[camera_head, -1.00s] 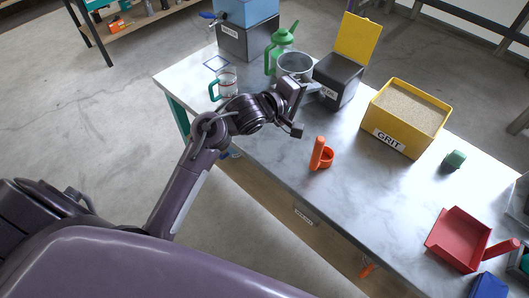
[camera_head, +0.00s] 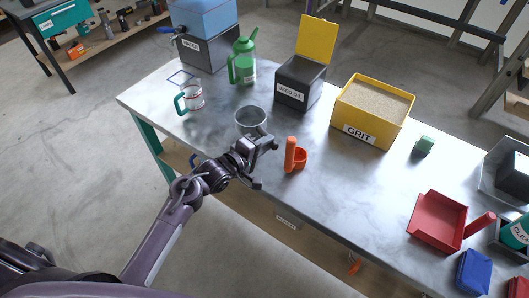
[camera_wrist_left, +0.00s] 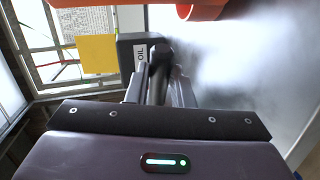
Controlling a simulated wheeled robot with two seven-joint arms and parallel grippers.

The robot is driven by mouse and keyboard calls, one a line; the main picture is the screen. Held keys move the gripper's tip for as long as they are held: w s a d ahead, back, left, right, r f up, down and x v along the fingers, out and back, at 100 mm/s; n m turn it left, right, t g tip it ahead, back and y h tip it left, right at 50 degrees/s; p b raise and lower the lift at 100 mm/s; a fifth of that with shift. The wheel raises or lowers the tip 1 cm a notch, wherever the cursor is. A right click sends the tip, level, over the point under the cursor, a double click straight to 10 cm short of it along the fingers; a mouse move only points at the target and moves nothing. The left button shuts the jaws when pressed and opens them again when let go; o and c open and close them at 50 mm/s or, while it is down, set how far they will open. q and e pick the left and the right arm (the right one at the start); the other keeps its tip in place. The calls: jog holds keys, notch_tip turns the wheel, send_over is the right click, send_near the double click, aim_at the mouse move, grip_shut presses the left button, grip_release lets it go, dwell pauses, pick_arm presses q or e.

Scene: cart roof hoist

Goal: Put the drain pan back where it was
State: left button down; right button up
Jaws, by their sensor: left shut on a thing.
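The drain pan (camera_head: 251,121) is a round grey metal pan, seen in the head view above the near left part of the bench. My left gripper (camera_head: 268,145) is beside its near side and shut on it. In the left wrist view a dark handle-like piece (camera_wrist_left: 158,72) sits between the fingers, while the pan's bowl cannot be made out there. I cannot tell whether the pan touches the bench top. My right gripper is not in view.
An orange cup (camera_head: 298,160) is close right of my gripper. The GRIT box (camera_head: 345,126) and red dustpan (camera_head: 437,222) are farther right.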

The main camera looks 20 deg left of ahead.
pick_arm(q)
jog(key=shift+f, duration=1.85)
jog(key=shift+f, duration=0.15)
jog(key=c, duration=1.3)
grip_release()
